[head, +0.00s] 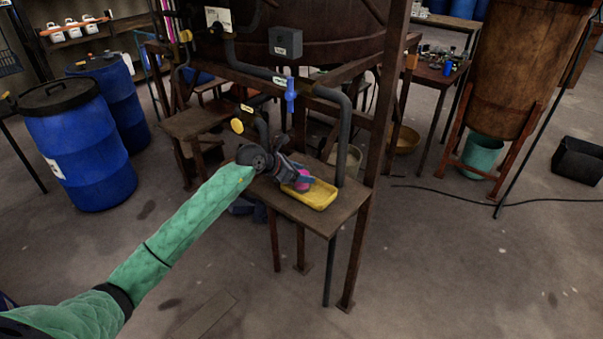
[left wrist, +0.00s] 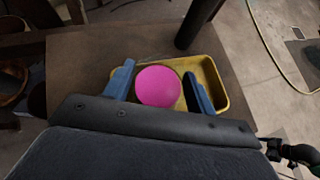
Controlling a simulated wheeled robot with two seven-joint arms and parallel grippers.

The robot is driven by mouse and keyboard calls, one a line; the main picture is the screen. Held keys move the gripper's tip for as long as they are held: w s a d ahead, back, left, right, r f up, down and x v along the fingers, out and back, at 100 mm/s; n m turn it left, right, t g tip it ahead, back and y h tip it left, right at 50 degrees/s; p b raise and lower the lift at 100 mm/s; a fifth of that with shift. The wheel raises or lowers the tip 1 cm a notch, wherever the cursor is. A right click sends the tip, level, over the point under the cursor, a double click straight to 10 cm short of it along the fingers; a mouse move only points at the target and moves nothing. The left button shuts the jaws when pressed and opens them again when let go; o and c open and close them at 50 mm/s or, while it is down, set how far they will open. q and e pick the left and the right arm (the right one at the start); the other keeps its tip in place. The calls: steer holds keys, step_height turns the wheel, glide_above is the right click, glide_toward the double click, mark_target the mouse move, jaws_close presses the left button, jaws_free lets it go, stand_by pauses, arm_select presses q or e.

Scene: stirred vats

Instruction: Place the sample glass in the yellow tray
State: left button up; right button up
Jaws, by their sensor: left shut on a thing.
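The sample glass shows as a round magenta shape (left wrist: 158,87) in the left wrist view. It sits between the two blue fingers of my left gripper (left wrist: 160,88), which is shut on it. In the head view the pink glass (head: 303,183) shows at the tip of my left gripper (head: 300,180), partly hidden by it. The glass is over the left part of the yellow tray (head: 322,197); I cannot tell whether it touches the tray floor. The tray lies on a small brown table (head: 335,218) and also shows in the left wrist view (left wrist: 224,98). My right gripper is not in view.
A dark pipe (head: 341,150) comes down to the table just behind the tray. A rusty frame post (head: 372,180) stands to the tray's right. A valve with a blue handle (head: 290,92) is above. Blue drums (head: 75,145) stand at the left. The front floor is clear.

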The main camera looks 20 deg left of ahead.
arm_select(q)
steer(key=o, duration=1.3)
steer(key=shift+c, duration=0.2)
